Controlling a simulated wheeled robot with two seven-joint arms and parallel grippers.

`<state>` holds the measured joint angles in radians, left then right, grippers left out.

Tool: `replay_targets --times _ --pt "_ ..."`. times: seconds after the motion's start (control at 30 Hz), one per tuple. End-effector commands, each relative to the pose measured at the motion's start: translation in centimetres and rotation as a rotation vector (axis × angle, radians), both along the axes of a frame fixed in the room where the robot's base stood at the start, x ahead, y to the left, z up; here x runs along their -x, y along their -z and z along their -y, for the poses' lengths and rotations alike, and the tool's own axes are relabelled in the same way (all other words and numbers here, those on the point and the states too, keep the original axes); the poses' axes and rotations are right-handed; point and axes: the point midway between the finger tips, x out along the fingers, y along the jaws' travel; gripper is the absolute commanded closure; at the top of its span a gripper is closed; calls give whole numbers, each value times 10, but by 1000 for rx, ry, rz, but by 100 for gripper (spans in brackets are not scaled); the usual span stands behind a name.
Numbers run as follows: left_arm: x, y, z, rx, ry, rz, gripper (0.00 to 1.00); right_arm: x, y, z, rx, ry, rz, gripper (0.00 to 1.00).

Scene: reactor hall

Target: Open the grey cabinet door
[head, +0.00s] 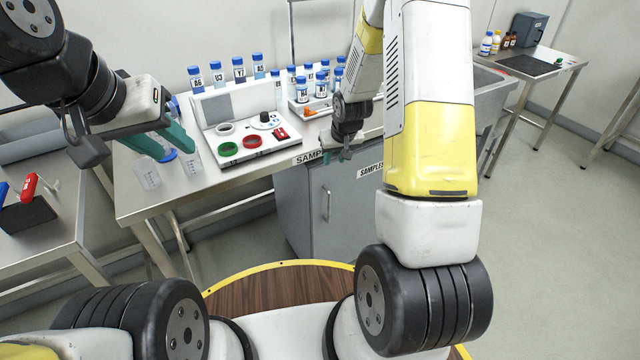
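The grey cabinet (293,207) stands under the steel bench. Its door (347,215) looks shut and carries a SAMPLES label and an upright bar handle (326,204) near its left edge. My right arm hides the door's right part. My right gripper (339,157) points down at the bench's front edge, above the handle and apart from it. Its fingers are small and partly hidden, so I cannot tell their opening. My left gripper (172,148) is over the bench's left end, its teal fingers apart, close above clear beakers, with nothing seen held.
On the bench (140,205) stand beakers (147,172), a white panel (250,150) with red and green rings, and several blue-capped bottles (240,70). A side table (545,75) stands at the back right. The floor (530,230) at right is clear.

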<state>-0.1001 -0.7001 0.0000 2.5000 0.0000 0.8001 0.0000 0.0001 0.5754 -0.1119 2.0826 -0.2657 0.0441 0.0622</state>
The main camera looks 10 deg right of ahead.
Motion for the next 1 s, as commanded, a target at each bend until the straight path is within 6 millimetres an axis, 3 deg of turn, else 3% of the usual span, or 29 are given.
replay_targets --times 0.03,0.1,0.2,0.3,0.53,1.0 --pt "0 0 0 0 0 0 64 -2 36 2 6 -8 -21 67" --pt "0 0 0 0 0 0 64 -6 73 1 9 -24 -28 67" --pt "0 0 0 0 0 0 64 -7 116 1 11 -43 -36 67" --pt "0 0 0 0 0 0 64 -5 145 0 11 -56 -42 67" --pt "0 0 0 0 0 0 64 -6 175 -1 10 -68 -43 67" --pt "0 0 0 0 0 0 64 -31 234 -5 10 -67 -44 67"
